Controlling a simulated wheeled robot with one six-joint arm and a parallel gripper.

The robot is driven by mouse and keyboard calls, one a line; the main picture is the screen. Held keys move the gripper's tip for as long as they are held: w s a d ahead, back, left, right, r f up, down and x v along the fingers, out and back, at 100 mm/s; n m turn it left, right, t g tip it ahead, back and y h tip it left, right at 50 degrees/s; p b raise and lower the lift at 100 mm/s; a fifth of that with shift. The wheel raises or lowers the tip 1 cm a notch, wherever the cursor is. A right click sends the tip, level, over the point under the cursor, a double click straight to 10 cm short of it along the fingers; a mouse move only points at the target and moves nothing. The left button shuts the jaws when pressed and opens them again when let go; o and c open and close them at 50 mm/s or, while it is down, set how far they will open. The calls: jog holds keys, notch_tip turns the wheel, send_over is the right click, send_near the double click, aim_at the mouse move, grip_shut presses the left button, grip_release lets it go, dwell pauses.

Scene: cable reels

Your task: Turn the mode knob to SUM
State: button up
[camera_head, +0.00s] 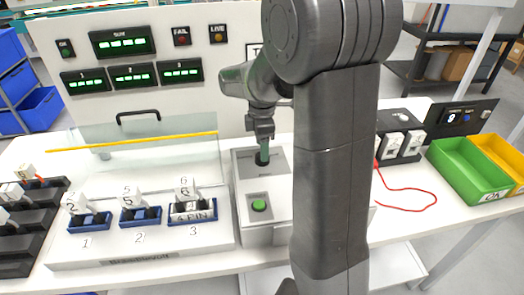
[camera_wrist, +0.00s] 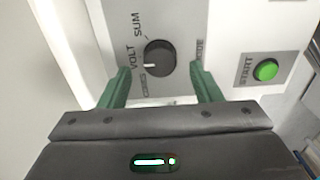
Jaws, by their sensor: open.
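The mode knob (camera_wrist: 160,58) is round and black with a white pointer mark. In the wrist view the mark points left, around VOLT and the lowest label, which looks like CONS, and away from SUM (camera_wrist: 138,25). My gripper (camera_wrist: 159,66) is open, with one green finger at each side of the knob and a gap to it on both sides. In the head view my gripper (camera_head: 263,150) points down over the grey control box (camera_head: 277,190), and its fingers mostly hide the knob. I cannot tell how far the fingertips are above the panel.
A green START button (camera_head: 259,205) is on the same box, also in the wrist view (camera_wrist: 265,70). Blue holders with numbered parts (camera_head: 140,215) stand left, below a clear cover (camera_head: 150,150). A red cable (camera_head: 410,190) and a green bin (camera_head: 468,170) lie right.

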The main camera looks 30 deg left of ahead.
jog(key=shift+f, duration=1.45)
jog(key=shift+c, duration=0.5)
jog(key=c, duration=0.9)
jog(key=shift+m, duration=0.3)
jog(key=m, duration=0.5)
jog(key=shift+m, duration=0.3)
jog(key=m, duration=0.5)
jog(key=shift+m, duration=0.3)
jog(key=shift+r, duration=0.1)
